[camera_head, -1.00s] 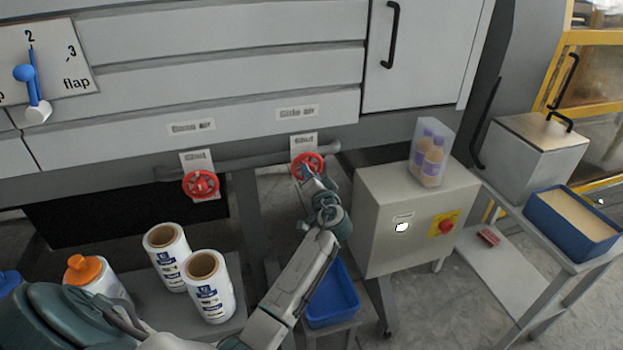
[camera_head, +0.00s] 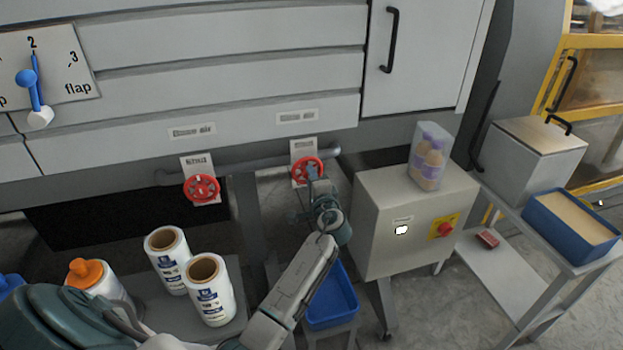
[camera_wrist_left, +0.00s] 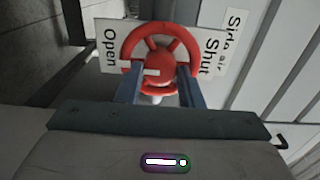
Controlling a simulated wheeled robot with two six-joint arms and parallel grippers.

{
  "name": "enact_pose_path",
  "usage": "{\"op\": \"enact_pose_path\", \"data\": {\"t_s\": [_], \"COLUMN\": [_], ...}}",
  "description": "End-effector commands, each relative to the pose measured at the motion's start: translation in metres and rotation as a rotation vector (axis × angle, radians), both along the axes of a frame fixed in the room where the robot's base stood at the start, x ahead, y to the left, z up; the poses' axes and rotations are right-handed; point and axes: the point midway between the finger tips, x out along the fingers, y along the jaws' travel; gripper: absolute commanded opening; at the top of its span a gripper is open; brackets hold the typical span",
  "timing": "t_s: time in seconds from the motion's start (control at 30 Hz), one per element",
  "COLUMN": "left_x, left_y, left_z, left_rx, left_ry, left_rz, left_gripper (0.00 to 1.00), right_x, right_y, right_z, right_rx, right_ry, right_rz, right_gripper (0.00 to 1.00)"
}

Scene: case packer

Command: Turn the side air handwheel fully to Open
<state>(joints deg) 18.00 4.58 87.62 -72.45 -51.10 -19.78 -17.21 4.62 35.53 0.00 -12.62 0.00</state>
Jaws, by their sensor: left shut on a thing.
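The red side air handwheel (camera_head: 300,161) is on the pipe under the "Side air" label (camera_head: 297,117). In the left wrist view the handwheel (camera_wrist_left: 160,31) is close, in front of a white plate (camera_wrist_left: 109,48) reading "Open" at left and "Shut" at right. My left gripper (camera_head: 311,173) is at the wheel from below. In the wrist view its two fingers (camera_wrist_left: 159,78) stand either side of the hub, shut on the wheel. A short white mark shows on the lower left of the hub; its reading is unclear. My right gripper is not in view.
A second red handwheel (camera_head: 202,188) is on the pipe to the left, under its own label. A grey control box (camera_head: 375,225) with a red button stands to the right.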

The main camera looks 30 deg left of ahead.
Motion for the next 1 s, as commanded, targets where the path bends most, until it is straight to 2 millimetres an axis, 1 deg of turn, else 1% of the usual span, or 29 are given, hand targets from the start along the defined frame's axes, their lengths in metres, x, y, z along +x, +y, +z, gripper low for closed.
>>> {"op": "enact_pose_path", "data": {"t_s": [0.53,0.57,0.63,0.67,0.9,1.0], "left_x": [-0.0002,-0.0002,-0.0002,-0.0002,-0.0002,-0.0029], "left_y": [-0.0002,-0.0002,-0.0002,-0.0002,-0.0004,-0.0039], "left_z": [-0.0014,-0.0015,-0.0014,-0.0013,-0.0007,-0.0020], "left_rx": [0.015,0.015,0.015,0.015,0.015,0.014], "left_ry": [0.020,0.020,0.020,0.020,0.019,0.018], "left_rz": [0.000,0.000,0.000,0.000,0.000,-0.001], "left_gripper": [0.11,0.40,0.53,0.55,0.55,0.55], "right_x": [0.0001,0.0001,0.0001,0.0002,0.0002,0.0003], "right_y": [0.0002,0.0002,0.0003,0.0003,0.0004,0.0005], "right_z": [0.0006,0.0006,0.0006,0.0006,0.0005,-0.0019], "right_rx": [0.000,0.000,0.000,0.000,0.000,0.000], "right_ry": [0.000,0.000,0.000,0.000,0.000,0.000], "right_rz": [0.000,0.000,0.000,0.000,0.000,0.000], "right_gripper": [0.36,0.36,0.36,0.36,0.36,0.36]}}
